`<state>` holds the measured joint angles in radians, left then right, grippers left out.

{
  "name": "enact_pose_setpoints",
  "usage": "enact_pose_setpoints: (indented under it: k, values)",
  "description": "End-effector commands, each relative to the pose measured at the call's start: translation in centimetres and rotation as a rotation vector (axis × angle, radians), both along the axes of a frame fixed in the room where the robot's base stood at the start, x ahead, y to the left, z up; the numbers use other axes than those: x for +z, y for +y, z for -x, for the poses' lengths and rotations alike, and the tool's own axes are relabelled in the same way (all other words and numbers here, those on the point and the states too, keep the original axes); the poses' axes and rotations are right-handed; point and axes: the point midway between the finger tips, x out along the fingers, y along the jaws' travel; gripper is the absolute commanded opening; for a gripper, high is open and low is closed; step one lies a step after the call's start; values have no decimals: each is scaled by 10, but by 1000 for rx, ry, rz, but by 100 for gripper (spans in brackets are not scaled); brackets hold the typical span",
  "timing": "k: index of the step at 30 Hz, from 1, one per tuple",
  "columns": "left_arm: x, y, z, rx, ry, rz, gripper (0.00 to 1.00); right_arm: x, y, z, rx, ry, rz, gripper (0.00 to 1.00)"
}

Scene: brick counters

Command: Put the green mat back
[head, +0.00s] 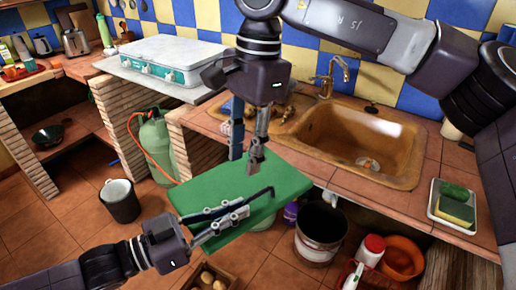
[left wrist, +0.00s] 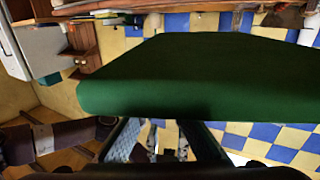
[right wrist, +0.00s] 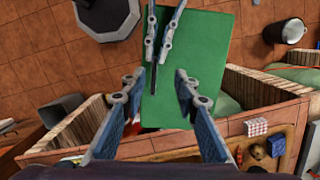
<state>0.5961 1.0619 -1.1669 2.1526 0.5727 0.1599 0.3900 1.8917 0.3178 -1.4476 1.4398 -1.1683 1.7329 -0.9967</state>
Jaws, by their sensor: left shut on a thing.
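The green mat (head: 215,182) is a flat, stiff-looking rectangle held in the air in front of the counter. It fills the middle of the left wrist view (left wrist: 190,75) and also shows in the right wrist view (right wrist: 208,50). My right gripper (head: 256,160) points down by the mat's far edge. Its fingers are spread apart in the right wrist view (right wrist: 158,85), with the mat below them; I see no thing between them.
The counter has a brown sink (head: 340,135) with a tap (head: 328,75), and a green and yellow sponge tray (head: 437,222) to the right. A white stove (head: 165,58) stands at left. Below are a gas bottle (head: 155,140), a black bucket (head: 118,200) and a white bucket (head: 318,245).

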Motion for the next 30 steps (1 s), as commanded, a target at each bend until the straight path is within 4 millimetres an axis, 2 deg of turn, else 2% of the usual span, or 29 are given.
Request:
enact_pose_setpoints:
  k: [3,8,11,24,30]
  values:
    - [1,0,0,-1,-2,1,0,-1,-18,-6,-5,-51,104,28]
    - [1,0,0,-1,-2,1,0,-10,-25,-8,-7,-69,144,28]
    - [1,0,0,-1,-2,1,0,-23,-25,-8,-8,-66,142,28]
    - [1,0,0,-1,-2,1,0,-102,-25,-7,-8,-64,138,28]
    - [1,0,0,-1,-2,1,0,-119,-25,-7,-9,-66,137,28]
